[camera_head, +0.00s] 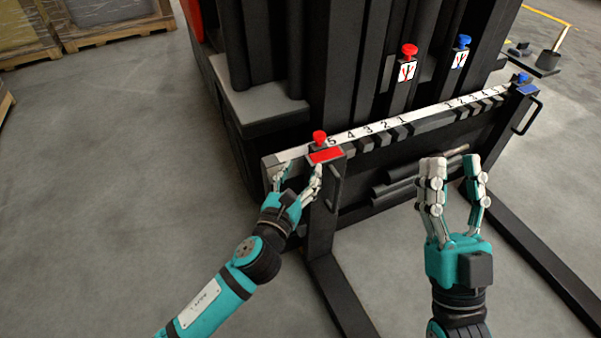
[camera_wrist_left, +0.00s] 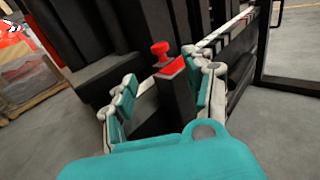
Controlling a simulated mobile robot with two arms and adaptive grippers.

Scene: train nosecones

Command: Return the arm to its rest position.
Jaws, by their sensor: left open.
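My left gripper (camera_head: 298,178) is open at the left end of the forklift's carriage bar, just in front of the red-marked block (camera_head: 326,156) with a red knob (camera_head: 320,137) on top. In the left wrist view, its fingers (camera_wrist_left: 160,98) stand on either side of the dark block, and the red knob (camera_wrist_left: 160,50) rises beyond them. I cannot tell whether the fingers touch the block. My right gripper (camera_head: 454,166) is open and empty, fingers pointing up the picture, in front of the right part of the carriage.
The forklift's numbered bar (camera_head: 380,122) runs across, with a blue-marked block (camera_head: 527,89) at its right end. A red knob (camera_head: 410,50) and a blue knob (camera_head: 463,41) sit on the mast. Two forks (camera_head: 340,295) extend toward me. Pallets (camera_head: 110,30) stand far left; floor at left is clear.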

